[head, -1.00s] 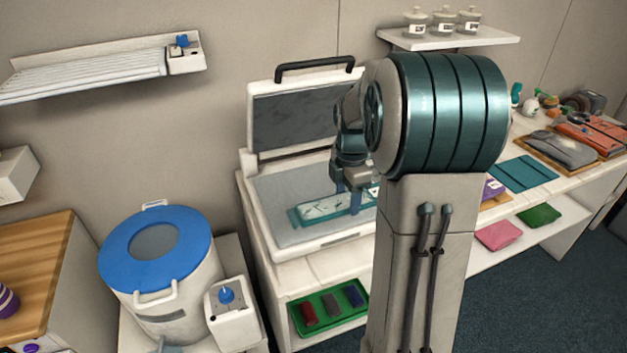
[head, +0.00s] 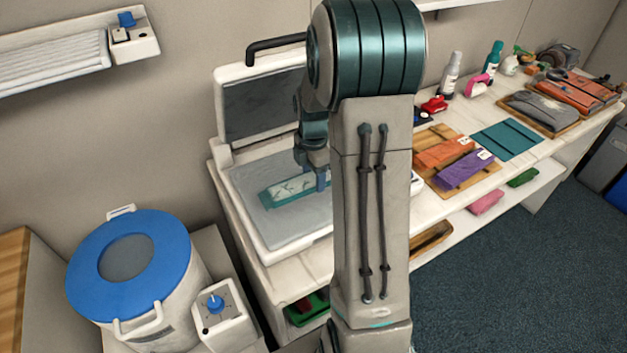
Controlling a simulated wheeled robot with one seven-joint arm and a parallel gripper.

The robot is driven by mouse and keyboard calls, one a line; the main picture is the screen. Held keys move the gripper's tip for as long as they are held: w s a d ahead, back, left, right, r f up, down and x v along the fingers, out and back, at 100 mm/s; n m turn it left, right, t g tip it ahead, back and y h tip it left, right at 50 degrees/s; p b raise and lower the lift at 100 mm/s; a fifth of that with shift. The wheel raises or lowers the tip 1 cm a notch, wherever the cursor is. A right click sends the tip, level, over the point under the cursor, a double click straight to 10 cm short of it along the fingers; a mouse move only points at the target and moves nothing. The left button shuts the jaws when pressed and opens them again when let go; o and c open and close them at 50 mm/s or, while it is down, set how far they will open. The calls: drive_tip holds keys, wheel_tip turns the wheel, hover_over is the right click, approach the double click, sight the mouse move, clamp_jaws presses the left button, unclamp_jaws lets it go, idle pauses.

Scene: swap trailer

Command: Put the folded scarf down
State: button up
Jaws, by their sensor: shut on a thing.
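The folded scarf (head: 284,191) is a pale teal, patterned flat bundle over the grey bed of the open press (head: 247,218). My gripper (head: 318,178) is shut on the scarf's right end. The scarf looks slightly above or against the bed; I cannot tell whether it touches. My own arm hides the right part of the press and part of the gripper.
The press lid (head: 262,103) stands raised behind the bed. A white tub with a blue lid (head: 150,262) is at lower left. On the counter at right are a teal mat (head: 506,139), an orange folded cloth (head: 443,152) and a purple folded cloth (head: 463,168).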

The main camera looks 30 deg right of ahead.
sight(313, 178)
drive_tip(key=shift+f, duration=1.5)
drive_tip(key=shift+f, duration=0.25)
drive_tip(key=o, duration=1.1)
drive_tip(key=shift+r, duration=0.1)
drive_tip(key=shift+c, duration=0.2)
drive_tip(key=shift+r, duration=0.1)
